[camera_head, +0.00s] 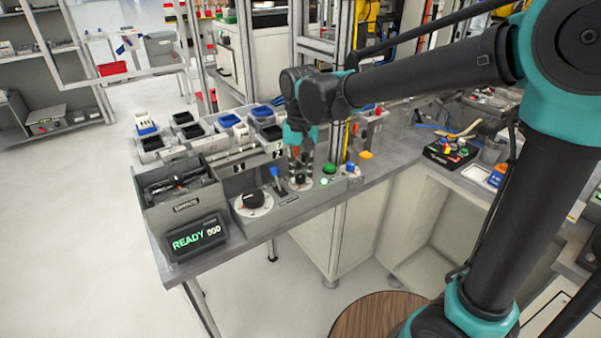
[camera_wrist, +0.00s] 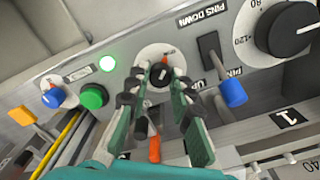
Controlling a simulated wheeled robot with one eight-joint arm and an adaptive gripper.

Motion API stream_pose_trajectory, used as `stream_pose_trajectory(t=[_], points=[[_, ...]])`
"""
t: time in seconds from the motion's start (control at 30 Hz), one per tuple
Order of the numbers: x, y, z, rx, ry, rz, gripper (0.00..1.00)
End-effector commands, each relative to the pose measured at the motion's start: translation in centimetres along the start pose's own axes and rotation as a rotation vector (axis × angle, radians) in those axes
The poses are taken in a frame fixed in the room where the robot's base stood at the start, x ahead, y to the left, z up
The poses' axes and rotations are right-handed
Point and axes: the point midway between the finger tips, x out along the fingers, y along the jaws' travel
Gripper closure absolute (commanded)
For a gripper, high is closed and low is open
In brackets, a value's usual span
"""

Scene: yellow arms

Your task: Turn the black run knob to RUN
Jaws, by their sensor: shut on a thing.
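The black run knob (camera_wrist: 160,76) sits on a round white dial (camera_wrist: 148,54) on the grey control panel. A small red mark shows at the knob's upper edge in the wrist view. My gripper (camera_wrist: 159,81) has its dark fingertips closed on either side of the knob. In the head view my gripper (camera_head: 300,172) points down at the panel, and its fingers partly hide the knob and the dial (camera_head: 292,187). The dial's lettering is too small to read, so I cannot tell which position the knob points to.
A blue-tipped lever (camera_wrist: 232,93) and a large black dial knob (camera_wrist: 290,28) are on one side. A lit green lamp (camera_wrist: 107,63), green button (camera_wrist: 94,97) and blue knob (camera_wrist: 53,96) are on the other. A display (camera_head: 194,239) reads READY. Parts bins (camera_head: 184,118) stand behind.

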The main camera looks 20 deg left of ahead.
Motion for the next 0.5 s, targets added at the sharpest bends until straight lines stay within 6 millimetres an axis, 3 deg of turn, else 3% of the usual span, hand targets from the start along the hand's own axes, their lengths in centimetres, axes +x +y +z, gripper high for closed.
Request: stream_pose_trajectory(t=[0.27,0.3,0.47,0.5], points=[[-0.03,-0.01,-0.03,0.001,0.0,0.0,1.0],[-0.03,-0.01,-0.03,0.001,0.0,0.0,0.77],[-0.02,0.0,-0.02,0.0,0.0,0.0,0.57],[-0.02,0.0,-0.02,0.0,0.0,0.0,0.57]])
